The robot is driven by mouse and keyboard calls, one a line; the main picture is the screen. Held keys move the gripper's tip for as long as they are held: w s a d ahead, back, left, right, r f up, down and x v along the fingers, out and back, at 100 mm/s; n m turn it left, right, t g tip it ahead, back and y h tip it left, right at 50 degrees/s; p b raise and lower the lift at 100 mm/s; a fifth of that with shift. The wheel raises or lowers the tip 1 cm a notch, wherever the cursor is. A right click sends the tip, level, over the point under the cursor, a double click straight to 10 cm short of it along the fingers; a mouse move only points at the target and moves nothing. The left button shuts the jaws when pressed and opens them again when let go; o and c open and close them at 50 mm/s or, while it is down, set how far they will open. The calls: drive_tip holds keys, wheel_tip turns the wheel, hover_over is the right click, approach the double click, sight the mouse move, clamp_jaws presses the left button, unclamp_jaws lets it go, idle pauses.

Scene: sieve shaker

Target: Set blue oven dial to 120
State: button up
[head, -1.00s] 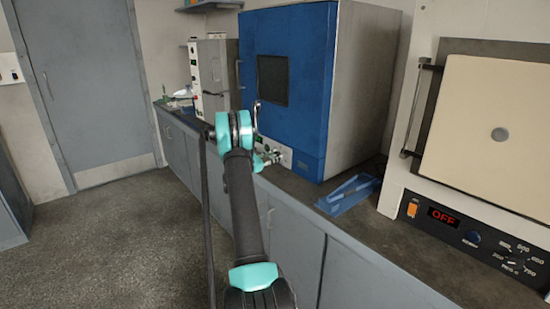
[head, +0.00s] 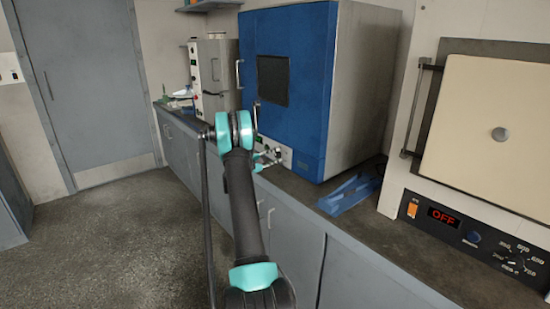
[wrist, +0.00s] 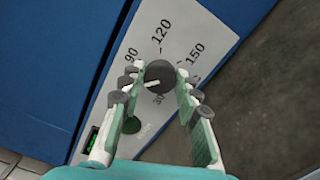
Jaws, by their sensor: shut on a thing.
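The blue oven (head: 310,60) stands on the counter in the head view, its door shut. In the wrist view its pale control panel (wrist: 185,18) carries a round dark dial (wrist: 158,72) with a white pointer mark on its lower-left part. The mark lies away from the printed 120 (wrist: 160,32), which is above the dial; 90 is at upper left and 150 at upper right. My gripper (wrist: 160,74) has its fingers on both sides of the dial and is shut on it. In the head view my gripper (head: 268,157) is small beside the panel.
A green-lit switch (wrist: 92,138) and a round green part (wrist: 131,125) sit lower on the panel. A blue tray-like object (head: 350,193) lies on the counter right of the oven. A furnace (head: 485,130) reading OFF stands farther right. The floor at left is clear.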

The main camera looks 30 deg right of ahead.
drive_tip(key=m, duration=0.5)
drive_tip(key=shift+m, duration=0.3)
drive_tip(key=m, duration=0.5)
drive_tip(key=shift+m, duration=0.3)
drive_tip(key=m, duration=1)
drive_tip(key=shift+m, duration=0.4)
drive_tip(key=o, duration=1.2)
drive_tip(key=shift+c, duration=0.2)
drive_tip(key=s+a, duration=0.1)
drive_tip(key=a, duration=1.1)
